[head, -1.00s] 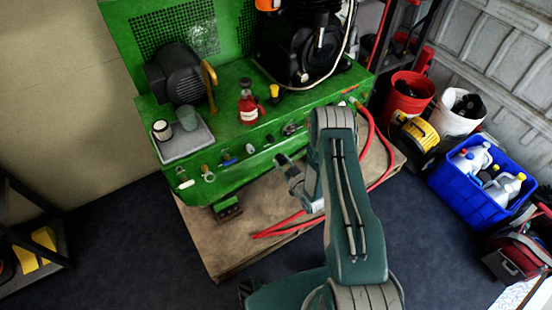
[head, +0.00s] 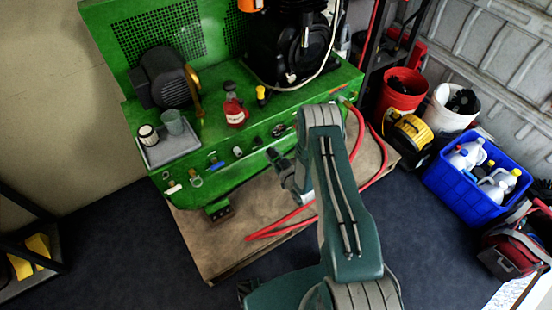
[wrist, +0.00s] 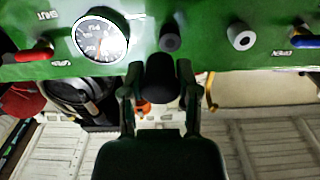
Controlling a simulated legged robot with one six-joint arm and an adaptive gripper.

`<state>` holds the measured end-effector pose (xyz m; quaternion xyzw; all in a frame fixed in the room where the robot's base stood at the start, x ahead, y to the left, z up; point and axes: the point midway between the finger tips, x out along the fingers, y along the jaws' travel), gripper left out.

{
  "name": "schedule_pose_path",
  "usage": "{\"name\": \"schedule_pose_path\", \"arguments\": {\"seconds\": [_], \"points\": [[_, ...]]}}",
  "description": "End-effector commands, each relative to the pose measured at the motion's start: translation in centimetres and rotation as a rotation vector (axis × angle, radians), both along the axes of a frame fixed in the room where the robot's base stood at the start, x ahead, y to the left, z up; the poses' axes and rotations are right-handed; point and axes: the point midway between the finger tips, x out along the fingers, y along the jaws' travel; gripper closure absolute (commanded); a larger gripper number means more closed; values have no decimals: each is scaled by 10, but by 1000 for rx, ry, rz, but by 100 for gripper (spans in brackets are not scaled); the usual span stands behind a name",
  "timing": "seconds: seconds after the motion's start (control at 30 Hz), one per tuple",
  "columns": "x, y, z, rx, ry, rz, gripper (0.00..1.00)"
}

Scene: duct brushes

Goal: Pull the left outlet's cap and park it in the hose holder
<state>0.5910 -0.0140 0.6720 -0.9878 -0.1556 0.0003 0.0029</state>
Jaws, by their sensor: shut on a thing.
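My gripper (wrist: 161,108) is shut on a dark, rounded cap (wrist: 162,80), which sits between its two fingers in front of the green panel. In the head view my gripper (head: 276,160) is just in front of the panel's front face. The wrist view appears upside down. It shows a bare outlet (wrist: 241,37) with a pale ring and a black outlet (wrist: 170,38), apparently capped, behind the held cap. In the head view the pale outlet (head: 237,152) is left of the black one (head: 257,143). I cannot tell for sure which fitting is the hose holder.
A pressure gauge (wrist: 100,38), a red valve handle (wrist: 27,52) and a blue handle (wrist: 304,42) flank the outlets. Small fittings (head: 194,181) sit at the panel's left end. A red hose (head: 285,222) lies on the mat below. A blue crate (head: 465,187) stands right.

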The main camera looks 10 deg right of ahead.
Motion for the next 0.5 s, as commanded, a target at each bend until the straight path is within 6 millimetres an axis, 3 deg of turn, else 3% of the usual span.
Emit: {"name": "schedule_pose_path", "arguments": {"seconds": [0.23,0.5], "points": [[18,7,0,1,-1,3,100],[24,5,0,6,1,1,100]]}}
